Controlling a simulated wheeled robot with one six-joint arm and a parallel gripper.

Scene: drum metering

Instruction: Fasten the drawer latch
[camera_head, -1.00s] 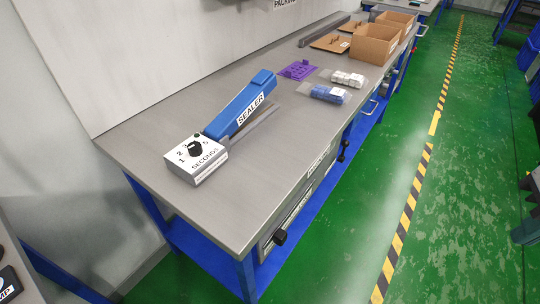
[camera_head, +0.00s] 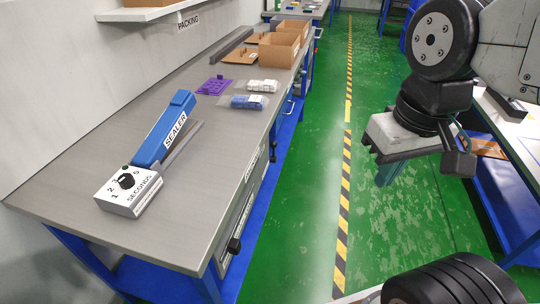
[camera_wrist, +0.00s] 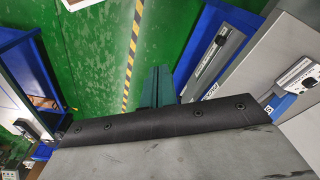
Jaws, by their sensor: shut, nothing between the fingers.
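The packing bench has drawers in its front. A lower drawer (camera_head: 238,222) carries a white label and a black knob-like latch (camera_head: 233,246) at its near side. A second black latch (camera_head: 272,152) shows farther along the bench front. In the wrist view a grey drawer front (camera_wrist: 207,68) with a label and a dark latch (camera_wrist: 220,40) shows right of my fingers. I cannot tell whether either latch is fastened. My gripper (camera_head: 386,175) is shut and empty, over the aisle to the right of the bench and apart from it. Its fingers (camera_wrist: 158,84) point away in the wrist view.
On the bench (camera_head: 75,182) stand a blue sealer (camera_head: 165,130) with a dial box (camera_head: 128,190), bagged parts (camera_head: 250,102), a purple piece (camera_head: 214,85) and cardboard boxes (camera_head: 278,48). The green aisle floor (camera_head: 312,190) is clear. Another bench (camera_head: 520,150) stands at right.

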